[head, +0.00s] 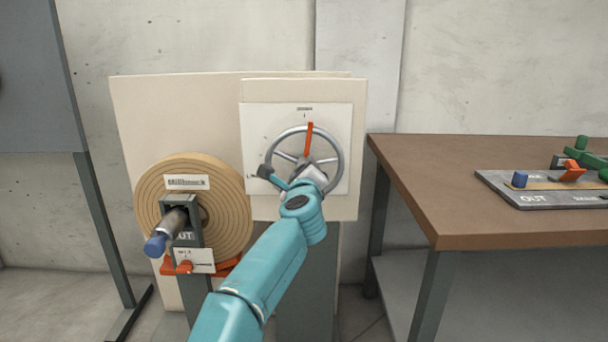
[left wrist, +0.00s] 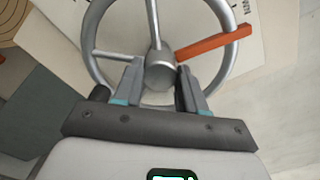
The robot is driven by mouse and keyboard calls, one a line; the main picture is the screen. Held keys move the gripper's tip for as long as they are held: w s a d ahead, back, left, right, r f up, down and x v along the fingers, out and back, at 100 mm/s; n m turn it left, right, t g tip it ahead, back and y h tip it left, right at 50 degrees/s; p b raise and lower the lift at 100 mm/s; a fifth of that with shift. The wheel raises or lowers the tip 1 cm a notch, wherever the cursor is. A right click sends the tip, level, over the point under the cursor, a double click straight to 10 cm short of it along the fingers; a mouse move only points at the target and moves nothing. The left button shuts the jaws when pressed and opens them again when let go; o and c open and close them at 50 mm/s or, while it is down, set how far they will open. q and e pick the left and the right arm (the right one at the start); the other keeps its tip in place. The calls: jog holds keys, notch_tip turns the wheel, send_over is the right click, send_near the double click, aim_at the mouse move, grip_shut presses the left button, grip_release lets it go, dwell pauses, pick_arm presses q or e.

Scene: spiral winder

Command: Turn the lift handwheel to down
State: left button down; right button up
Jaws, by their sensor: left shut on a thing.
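The lift handwheel (head: 342,160) is a grey metal ring with spokes, mounted on a white plate. It also shows close up in the left wrist view (left wrist: 92,62). Its orange pointer (head: 309,138) points almost straight up in the head view. A dark knob (head: 265,171) sits on the rim at its lower left. My left gripper (head: 304,176) is at the wheel's lower middle. In the left wrist view its fingers (left wrist: 160,74) are on either side of the round hub (left wrist: 159,80) and shut on it. My right gripper is not in view.
A tan spiral roll (head: 230,190) with a blue-ended crank (head: 156,245) and an orange lever (head: 178,267) stands left of the wheel. A brown table (head: 430,165) with a grey slotted board (head: 530,202) stands to the right. Small marks surround the wheel on its plate.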

pick_arm(q)
jog(key=shift+n, duration=0.6)
jog(key=c, duration=0.6)
grip_release()
jog(key=shift+c, duration=0.2)
